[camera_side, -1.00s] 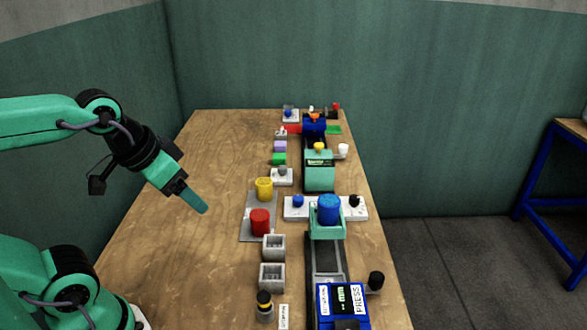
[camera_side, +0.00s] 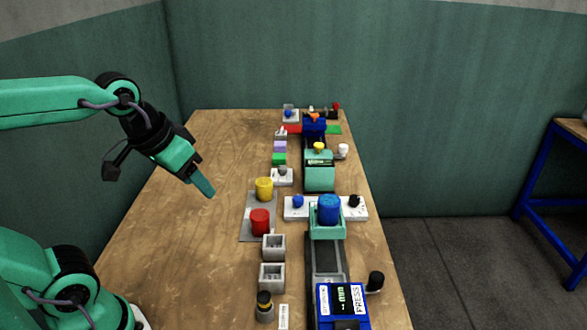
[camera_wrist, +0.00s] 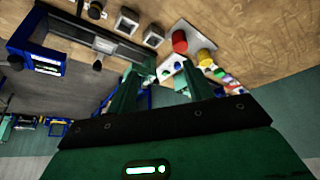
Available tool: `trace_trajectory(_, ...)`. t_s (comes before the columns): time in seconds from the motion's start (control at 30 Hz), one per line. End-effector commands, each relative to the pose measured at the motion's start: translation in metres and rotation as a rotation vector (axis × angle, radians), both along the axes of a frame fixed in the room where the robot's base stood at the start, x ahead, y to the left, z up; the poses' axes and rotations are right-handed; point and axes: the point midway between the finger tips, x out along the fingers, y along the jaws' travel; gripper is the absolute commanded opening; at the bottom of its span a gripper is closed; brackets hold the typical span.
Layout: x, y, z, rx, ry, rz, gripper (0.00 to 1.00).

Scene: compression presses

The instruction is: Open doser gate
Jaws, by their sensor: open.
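My gripper (camera_side: 206,187) hangs above the left part of the wooden table, apart from everything on it. In the wrist view my gripper (camera_wrist: 160,84) has its two green fingers spread, with nothing between them. A blue cylinder (camera_side: 328,208) stands in a green holder over a white plate (camera_side: 316,213) across the line, to the right of my gripper. The plate carries a blue knob (camera_side: 298,201) at its left and a black knob (camera_side: 354,201) at its right. No gate is labelled, so I cannot tell which part it is.
A yellow cup (camera_side: 264,188) and a red cup (camera_side: 260,221) stand on a grey tray between my gripper and the plate. Two grey square boxes (camera_side: 274,247) and a blue press (camera_side: 342,304) are nearer. A green machine (camera_side: 319,171) stands behind. The table's left is clear.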

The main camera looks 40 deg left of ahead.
Motion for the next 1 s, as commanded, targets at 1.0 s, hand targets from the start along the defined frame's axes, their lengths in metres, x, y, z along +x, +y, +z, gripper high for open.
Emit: trace_trajectory(1.0, 0.193, 0.022, -0.013, -0.164, 0.244, 0.505, 0.52)
